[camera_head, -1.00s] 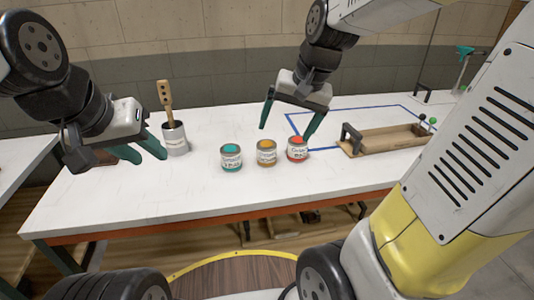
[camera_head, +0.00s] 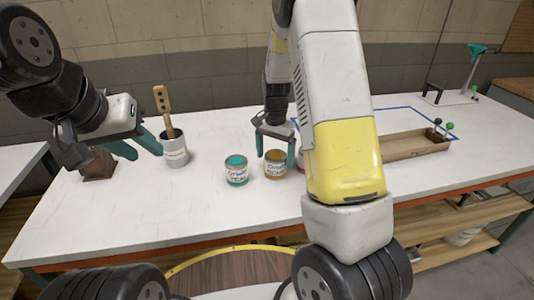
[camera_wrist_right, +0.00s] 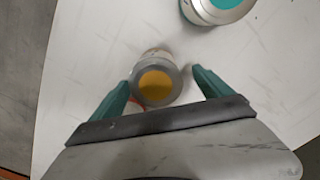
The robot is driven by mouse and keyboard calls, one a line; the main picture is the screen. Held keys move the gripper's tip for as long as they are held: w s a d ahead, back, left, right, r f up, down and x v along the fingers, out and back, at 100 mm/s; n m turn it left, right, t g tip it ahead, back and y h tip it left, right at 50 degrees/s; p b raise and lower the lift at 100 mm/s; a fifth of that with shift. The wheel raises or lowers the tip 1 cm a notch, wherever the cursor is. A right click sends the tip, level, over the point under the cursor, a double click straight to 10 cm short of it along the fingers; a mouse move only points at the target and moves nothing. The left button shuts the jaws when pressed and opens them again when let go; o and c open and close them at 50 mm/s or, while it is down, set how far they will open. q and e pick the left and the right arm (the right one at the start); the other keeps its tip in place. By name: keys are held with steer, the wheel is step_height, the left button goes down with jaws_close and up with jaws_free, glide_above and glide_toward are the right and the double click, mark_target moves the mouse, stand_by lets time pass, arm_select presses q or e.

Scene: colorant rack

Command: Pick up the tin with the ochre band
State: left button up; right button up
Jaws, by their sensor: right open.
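The tin with the ochre band (camera_head: 275,168) stands upright on the white table, its ochre top facing up; it also shows in the right wrist view (camera_wrist_right: 155,85). My right gripper (camera_head: 276,156) is open at the tin, its green fingers at the tin's far side in the head view. In the right wrist view my right gripper (camera_wrist_right: 162,84) has a finger on each side of the tin's lid, with nothing gripped. My left gripper (camera_head: 143,148) is open and empty, over the table's left part, near the brush pot.
A teal tin (camera_head: 236,171) stands just left of the ochre one. A red tin (camera_head: 301,163) is mostly hidden behind my right arm. A grey pot (camera_head: 174,150) with a wooden-handled brush stands left; a wooden tray (camera_head: 410,145) lies right. The table's front is clear.

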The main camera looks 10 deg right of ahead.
steer(key=f, duration=0.4)
steer(key=shift+s+d+f, duration=0.1)
steer(key=shift+s+f, duration=0.15)
steer(key=shift+s, duration=0.05)
steer(key=shift+c, duration=0.2)
steer(key=c, duration=1.6)
steer(key=shift+o, duration=0.2)
steer(key=shift+r, duration=0.15)
